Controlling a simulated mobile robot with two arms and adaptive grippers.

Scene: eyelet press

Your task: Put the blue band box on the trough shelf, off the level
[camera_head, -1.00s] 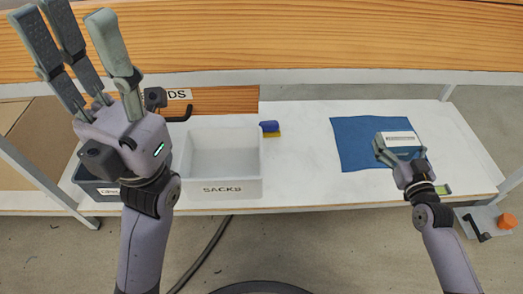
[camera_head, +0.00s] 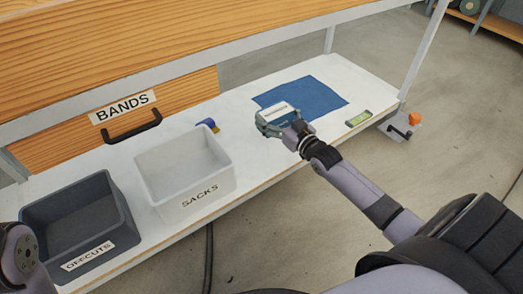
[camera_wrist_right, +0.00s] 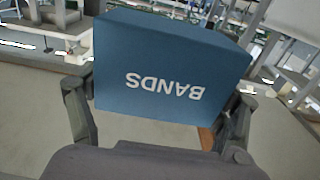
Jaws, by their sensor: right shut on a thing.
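The blue band box (camera_wrist_right: 170,65), printed BANDS, fills the middle of the right wrist view between the fingers of my right gripper (camera_wrist_right: 160,112). In the head view, the box (camera_head: 281,113) shows a pale label on its upper face. My right gripper (camera_head: 270,122) is shut on it, over the near left part of the blue cloth; I cannot tell whether the box touches the surface. The white shelf (camera_head: 240,125) runs under the wooden top. The level (camera_head: 358,118), green and small, lies near its front edge, right of the box and apart from it. My left gripper is out of view.
A white SACKS bin (camera_head: 187,180) and a dark OFFCUTS bin (camera_head: 78,215) stand to the left. A small blue and yellow thing (camera_head: 208,125) lies behind the SACKS bin. A wooden BANDS panel (camera_head: 170,108) has a black handle. A blue cloth (camera_head: 318,95) lies flat.

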